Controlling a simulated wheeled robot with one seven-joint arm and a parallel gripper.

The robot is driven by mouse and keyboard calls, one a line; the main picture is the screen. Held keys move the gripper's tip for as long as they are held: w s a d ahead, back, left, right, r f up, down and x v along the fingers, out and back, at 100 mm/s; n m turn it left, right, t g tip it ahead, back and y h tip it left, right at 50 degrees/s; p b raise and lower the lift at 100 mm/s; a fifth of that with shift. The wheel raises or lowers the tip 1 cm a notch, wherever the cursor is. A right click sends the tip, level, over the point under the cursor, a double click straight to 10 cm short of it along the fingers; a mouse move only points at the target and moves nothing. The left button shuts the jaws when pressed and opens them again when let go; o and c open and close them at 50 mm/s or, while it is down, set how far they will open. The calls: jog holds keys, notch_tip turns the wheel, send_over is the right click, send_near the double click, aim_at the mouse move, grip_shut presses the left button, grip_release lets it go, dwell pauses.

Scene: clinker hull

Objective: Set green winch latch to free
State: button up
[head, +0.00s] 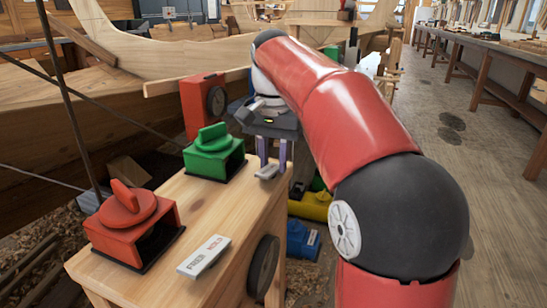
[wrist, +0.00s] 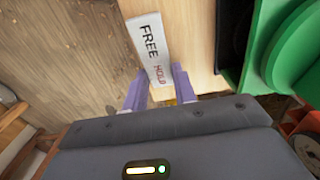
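The green winch (head: 215,163) stands on the wooden bench, with a green round latch (head: 213,138) and raised grip on top. Its green body also shows at the right edge of the wrist view (wrist: 288,50). Which word the latch points to I cannot tell. A white plate marked FREE and HOLD (wrist: 151,50) lies beside the winch. My gripper (head: 272,158) is to the right of the winch in the head view, pointing down over the plate's end.
A red winch (head: 133,228) with a similar latch and its own FREE/HOLD plate (head: 204,257) stands nearer on the same bench (head: 185,195). A red box (head: 203,104) is behind. Yellow and blue objects lie on the floor to the right.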

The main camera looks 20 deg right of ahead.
jog(key=shift+c, duration=1.1)
jog(key=t+h+b, duration=0.1)
jog(key=t+b, duration=0.1)
jog(key=b, duration=0.1)
jog(key=shift+s+a+r+t+h, duration=0.1)
jog(key=shift+s+a+t+h, duration=0.2)
jog(key=shift+s+h, duration=0.1)
jog(key=shift+s+a+r+t+h+b, duration=0.15)
jog(key=shift+t+h+b, duration=0.2)
jog(key=shift+t+b, duration=0.25)
jog(key=shift+s+r+t+h+b, duration=0.1)
jog(key=shift+t+h+b, duration=0.3)
jog(key=shift+b, duration=0.4)
jog(key=o, duration=1)
jog(key=shift+r, duration=0.15)
